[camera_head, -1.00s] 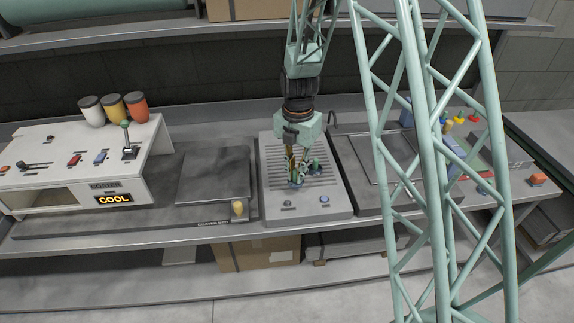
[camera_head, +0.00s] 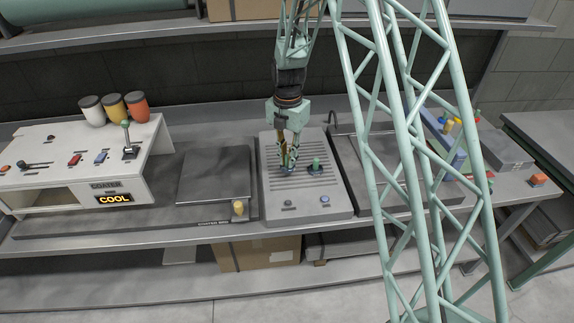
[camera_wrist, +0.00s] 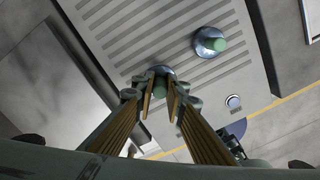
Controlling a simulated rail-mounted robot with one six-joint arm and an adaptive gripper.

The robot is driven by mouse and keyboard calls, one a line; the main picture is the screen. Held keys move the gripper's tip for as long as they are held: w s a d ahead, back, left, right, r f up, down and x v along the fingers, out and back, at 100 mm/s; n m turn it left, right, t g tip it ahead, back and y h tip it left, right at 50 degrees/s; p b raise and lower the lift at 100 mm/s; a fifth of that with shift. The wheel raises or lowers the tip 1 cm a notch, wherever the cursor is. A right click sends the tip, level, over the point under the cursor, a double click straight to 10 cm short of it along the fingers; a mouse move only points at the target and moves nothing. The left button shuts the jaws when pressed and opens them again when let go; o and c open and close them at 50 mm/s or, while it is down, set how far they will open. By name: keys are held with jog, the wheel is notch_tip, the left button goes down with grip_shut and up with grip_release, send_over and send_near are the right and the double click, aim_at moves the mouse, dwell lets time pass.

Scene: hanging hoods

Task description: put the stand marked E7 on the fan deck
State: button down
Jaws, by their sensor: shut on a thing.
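The fan deck (camera_head: 332,206) is the grey slotted box in the middle of the bench. My gripper (camera_head: 289,160) points down over its left half and is shut on a stand (camera_head: 289,171) with a round blue-grey base. In the wrist view the fingertips (camera_wrist: 162,82) close around this stand's green post (camera_wrist: 160,90). I cannot tell whether its base touches the deck. A second stand (camera_head: 316,166), also a green knob on a round base, is upright on the slots to the right; it shows in the wrist view too (camera_wrist: 210,41). No E7 mark is readable on either stand.
A white coater (camera_head: 75,165) with a lit COOL sign and a dark flat plate (camera_head: 215,175) lie to the left. A thin curved pipe (camera_head: 332,120) rises behind right.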

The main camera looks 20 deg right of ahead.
aim_at(287, 164)
jog(key=shift+w, duration=0.1)
jog(key=shift+w, duration=0.2)
jog(key=shift+w+f, duration=0.1)
jog(key=shift+f, duration=1.65)
jog(key=shift+f+b, duration=0.2)
jog(key=shift+b, duration=0.1)
jog(key=c, duration=2.6)
grip_release()
jog(key=shift+c, duration=0.2)
jog(key=shift+r, duration=0.1)
jog(key=shift+r+p, duration=0.6)
jog(key=shift+r, duration=5.45)
